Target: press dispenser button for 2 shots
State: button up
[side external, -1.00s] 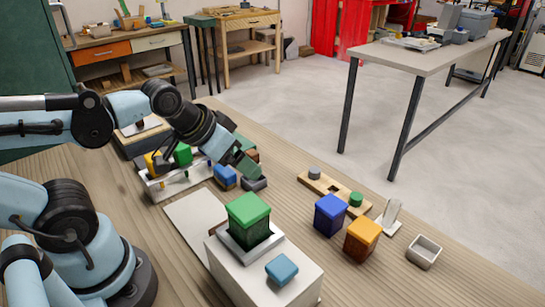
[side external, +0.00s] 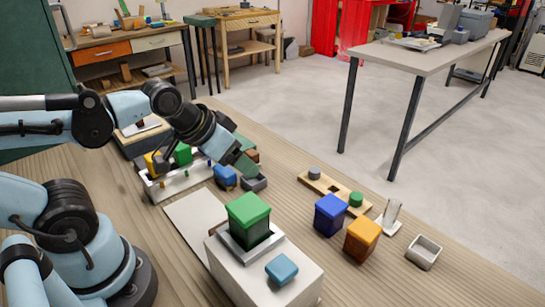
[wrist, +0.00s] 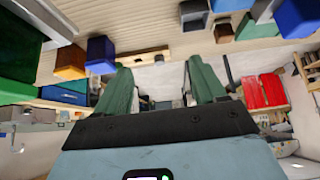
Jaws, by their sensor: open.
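The dispenser is a white box (side external: 238,282) at the front centre of the side view. A green lidded container (side external: 249,222) stands in a metal collar on its top. A rounded blue button (side external: 282,269) sits on the top face beside the container. My gripper (side external: 246,166) is behind and above the dispenser, well apart from the button. In the wrist view its two green fingers (wrist: 159,68) are spread with nothing between them. The green container shows at the left edge of the wrist view (wrist: 22,45); I cannot make out the button there.
A blue box (side external: 330,215) and an orange box (side external: 362,238) stand right of the dispenser. A rack of coloured blocks (side external: 158,188) lies below my arm. A pale flat plate (side external: 195,218) lies behind the dispenser.

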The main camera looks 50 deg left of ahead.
grip_shut()
dwell(1.4)
